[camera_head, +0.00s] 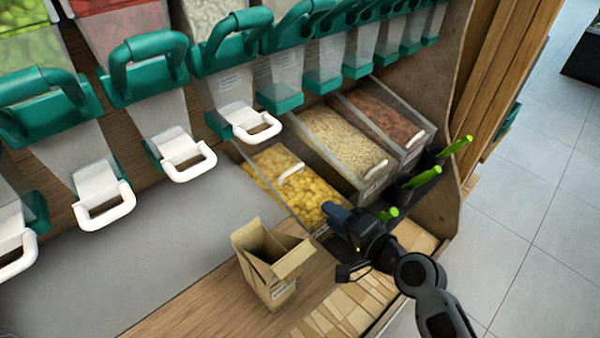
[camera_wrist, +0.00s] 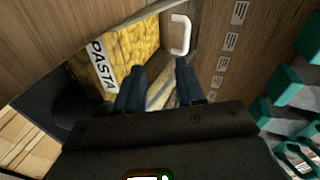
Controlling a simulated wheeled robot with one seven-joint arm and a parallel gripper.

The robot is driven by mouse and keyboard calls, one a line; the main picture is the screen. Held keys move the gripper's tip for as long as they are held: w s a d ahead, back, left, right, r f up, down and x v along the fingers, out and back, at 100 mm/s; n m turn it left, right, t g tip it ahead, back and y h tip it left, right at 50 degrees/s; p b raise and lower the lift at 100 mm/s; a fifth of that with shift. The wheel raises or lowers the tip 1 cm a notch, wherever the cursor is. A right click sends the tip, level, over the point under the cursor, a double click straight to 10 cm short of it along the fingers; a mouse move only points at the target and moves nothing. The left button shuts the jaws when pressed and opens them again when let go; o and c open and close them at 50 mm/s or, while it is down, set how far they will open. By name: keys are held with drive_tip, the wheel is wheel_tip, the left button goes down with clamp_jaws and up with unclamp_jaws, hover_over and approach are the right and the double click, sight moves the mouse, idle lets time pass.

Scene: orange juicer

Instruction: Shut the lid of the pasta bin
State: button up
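The pasta bin (camera_head: 318,214), full of yellow pasta, is the leftmost of three clear bins in the head view. Its "PASTA" label (camera_wrist: 102,65) shows in the wrist view. The white lid handle (camera_head: 291,175) is set well back from the bin's front edge, and the lid appears raised; its clear panel is hard to make out. The handle also shows in the wrist view (camera_wrist: 181,35), ahead and to the right of my fingers. My gripper (camera_head: 336,212) is at the bin's front end. Its fingers (camera_wrist: 160,76) are apart with nothing visible held between them.
A bin of pale grain (camera_head: 338,135) and a bin of brown food (camera_head: 380,115) stand to the right with lids down. Green-handled scoops (camera_head: 420,178) sit close by my arm. An open cardboard box (camera_head: 270,265) stands front left. Dispensers (camera_head: 235,90) hang above.

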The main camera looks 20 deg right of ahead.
drive_tip(key=m+y, duration=0.1)
approach(300, 174)
wheel_tip(300, 174, up, 3)
drive_tip(key=s+a, duration=0.1)
drive_tip(key=a, duration=0.1)
drive_tip(key=shift+x, duration=3.85)
drive_tip(key=shift+a, duration=0.1)
drive_tip(key=shift+c, duration=0.5)
clamp_jaws()
